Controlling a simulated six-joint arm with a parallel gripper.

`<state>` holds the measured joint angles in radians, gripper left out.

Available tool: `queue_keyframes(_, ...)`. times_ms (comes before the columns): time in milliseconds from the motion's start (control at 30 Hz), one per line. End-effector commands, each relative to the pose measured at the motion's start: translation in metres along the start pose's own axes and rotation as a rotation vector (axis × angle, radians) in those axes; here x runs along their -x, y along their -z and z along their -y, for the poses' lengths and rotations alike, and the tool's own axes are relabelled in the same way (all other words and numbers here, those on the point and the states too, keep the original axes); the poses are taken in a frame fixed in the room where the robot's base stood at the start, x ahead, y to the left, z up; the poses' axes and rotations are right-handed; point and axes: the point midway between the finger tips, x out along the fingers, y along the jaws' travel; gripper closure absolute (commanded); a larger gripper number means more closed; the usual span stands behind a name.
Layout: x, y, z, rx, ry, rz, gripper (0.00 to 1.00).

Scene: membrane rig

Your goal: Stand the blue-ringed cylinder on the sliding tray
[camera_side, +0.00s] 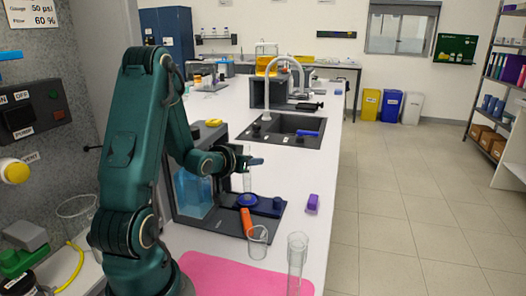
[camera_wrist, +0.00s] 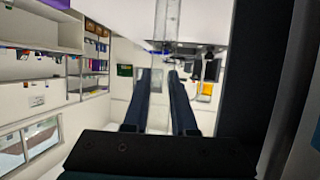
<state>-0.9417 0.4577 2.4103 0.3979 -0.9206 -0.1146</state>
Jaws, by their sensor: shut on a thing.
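My gripper (camera_side: 256,161) is shut on a clear upright cylinder (camera_side: 247,182), held above the dark base of the rig. The cylinder also shows in the wrist view (camera_wrist: 167,18), in line with the fingertips (camera_wrist: 163,72). A blue ring on it is too small to make out with certainty. Below it, a round blue plate (camera_side: 248,201) lies on the dark base, with an orange handle (camera_side: 246,222) in front. I take this plate and handle for the sliding tray. I cannot tell whether the cylinder's lower end touches the plate.
A clear beaker (camera_side: 258,243) and a tall clear cylinder (camera_side: 297,262) stand at the front, near a pink mat (camera_side: 235,277). A purple block (camera_side: 312,203) lies to the right. A sink (camera_side: 283,130) is behind. Bare white bench lies between them.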

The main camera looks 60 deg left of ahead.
Motion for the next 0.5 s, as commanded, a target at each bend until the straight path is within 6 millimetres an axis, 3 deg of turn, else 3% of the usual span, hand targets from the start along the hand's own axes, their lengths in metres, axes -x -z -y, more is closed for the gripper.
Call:
queue_keyframes(167, 0.0, 0.0002, 0.0, 0.0, 0.0, 0.0, 1.0)
queue_keyframes(200, 0.0, 0.0001, 0.0, 0.0, 0.0, 0.0, 0.68)
queue_keyframes(267, 0.0, 0.0002, 0.0, 0.0, 0.0, 0.0, 0.45)
queue_keyframes(300, 0.0, 0.0002, 0.0, 0.0, 0.0, 0.0, 0.4)
queue_keyframes(500, 0.0, 0.0001, 0.0, 0.0, 0.0, 0.0, 0.4)
